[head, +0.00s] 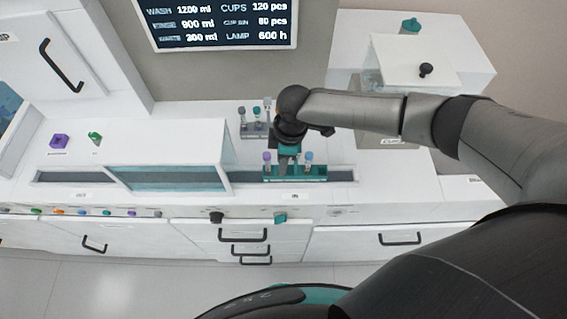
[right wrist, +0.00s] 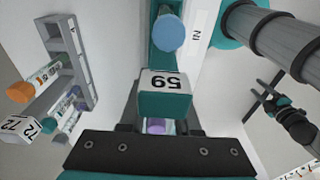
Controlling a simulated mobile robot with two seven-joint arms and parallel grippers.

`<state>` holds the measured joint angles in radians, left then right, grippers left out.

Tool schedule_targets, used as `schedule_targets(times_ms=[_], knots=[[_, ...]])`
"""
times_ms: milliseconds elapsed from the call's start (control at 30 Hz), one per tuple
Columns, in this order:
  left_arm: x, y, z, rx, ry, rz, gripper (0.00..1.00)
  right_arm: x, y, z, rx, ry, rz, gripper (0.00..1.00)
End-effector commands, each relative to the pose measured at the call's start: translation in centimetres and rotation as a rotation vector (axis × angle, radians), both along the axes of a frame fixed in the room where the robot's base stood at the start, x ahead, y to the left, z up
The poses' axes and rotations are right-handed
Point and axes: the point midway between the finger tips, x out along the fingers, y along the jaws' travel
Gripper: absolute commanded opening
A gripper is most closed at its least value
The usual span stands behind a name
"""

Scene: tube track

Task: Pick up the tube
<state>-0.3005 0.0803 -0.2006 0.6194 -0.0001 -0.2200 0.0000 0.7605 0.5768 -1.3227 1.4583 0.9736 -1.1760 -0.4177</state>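A tube with a teal cap and a white top marked 59 (right wrist: 165,93) shows in the right wrist view; its body below the cap is hidden. My right gripper (head: 287,156) reaches down over the teal rack (head: 295,175) in the head view. In the right wrist view its dark fingers lie on both sides of the teal cap. I cannot tell whether they press on it. A blue-capped tube (head: 308,158) and a purple-capped tube (head: 266,158) stand in the rack on either side of the gripper.
A grey rack (head: 254,129) with several tubes stands behind, and shows at left in the right wrist view (right wrist: 80,75). A clear cover (head: 165,177) lies over the track to the left. A white box with a black knob (head: 425,70) stands back right.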

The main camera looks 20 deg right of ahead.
Motion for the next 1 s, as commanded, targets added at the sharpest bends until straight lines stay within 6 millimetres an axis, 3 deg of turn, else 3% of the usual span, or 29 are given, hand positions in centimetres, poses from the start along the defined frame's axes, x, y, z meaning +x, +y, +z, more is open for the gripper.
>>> schedule_targets(times_ms=[33, 267, 667, 867, 1000], knots=[[0.0, 0.0, 0.0, 0.0, 0.0, 0.0, 0.5, 0.0, 0.0, 0.0, 0.0, 0.0, 0.0, 0.24], [0.0, 0.0, 0.0, 0.0, 0.0, 0.0, 0.5, 0.0, 0.0, 0.0, 0.0, 0.0, 0.0, 0.0], [0.0, 0.0, 0.1, 0.0, 0.0, 0.0, 0.5, 0.0, 0.0, 0.4, 0.001, -0.001, 0.0, 0.0], [0.0, 0.0, 0.2, 0.0, 0.0, 0.0, 0.5, 0.1, 0.0, 2.3, 0.001, -0.001, -0.001, 0.0], [0.0, 0.0, 0.4, 0.0, -0.001, 0.001, 0.5, 0.1, 0.0, 4.8, 0.002, -0.004, 0.0, 0.0]])
